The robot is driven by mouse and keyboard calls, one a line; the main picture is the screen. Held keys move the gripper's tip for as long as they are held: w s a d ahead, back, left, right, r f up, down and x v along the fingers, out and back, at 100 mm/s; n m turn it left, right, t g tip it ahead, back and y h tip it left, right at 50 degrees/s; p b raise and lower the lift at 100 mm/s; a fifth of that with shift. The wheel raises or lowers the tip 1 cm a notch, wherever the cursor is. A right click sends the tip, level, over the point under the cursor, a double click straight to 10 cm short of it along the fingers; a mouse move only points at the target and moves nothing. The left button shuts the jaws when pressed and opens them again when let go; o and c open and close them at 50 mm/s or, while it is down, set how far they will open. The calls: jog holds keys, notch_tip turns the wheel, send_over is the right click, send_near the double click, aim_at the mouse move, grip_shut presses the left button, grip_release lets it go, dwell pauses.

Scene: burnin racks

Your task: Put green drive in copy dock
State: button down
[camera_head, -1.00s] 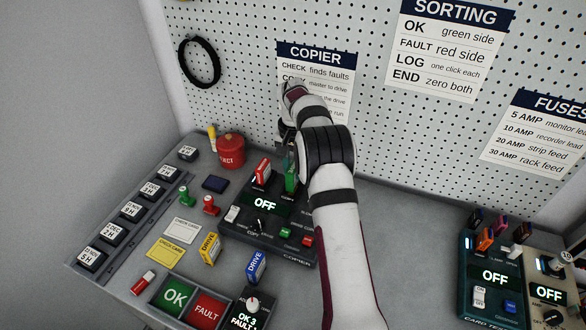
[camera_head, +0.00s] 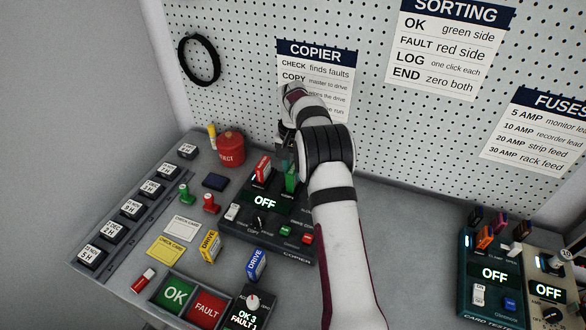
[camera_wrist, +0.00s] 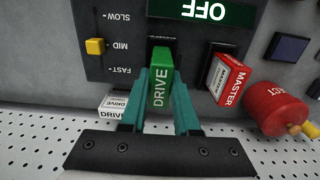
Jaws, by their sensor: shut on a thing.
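The green drive (camera_wrist: 160,85) stands in the copier's dock area, just below the lit OFF display in the wrist view. It also shows in the head view (camera_head: 290,178), partly hidden by my arm. My gripper (camera_wrist: 160,100) is shut on it, with a teal finger on either side. The lower end of the drive meets the copier (camera_head: 262,222), but I cannot tell how deep it sits. The red master drive (camera_wrist: 230,80) stands in the slot beside it, and also shows in the head view (camera_head: 262,168).
A red reject can (camera_head: 230,150) stands close behind the copier's left side. A yellow drive (camera_head: 209,246) and a blue drive (camera_head: 256,264) stand in front. A white drive (camera_wrist: 113,106) is near my gripper. The card tester (camera_head: 492,272) is far right.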

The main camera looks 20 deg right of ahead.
jog(key=shift+f, duration=0.6)
dwell(1.0)
jog(key=shift+c, duration=0.8)
grip_release()
jog(key=shift+r, duration=3.5)
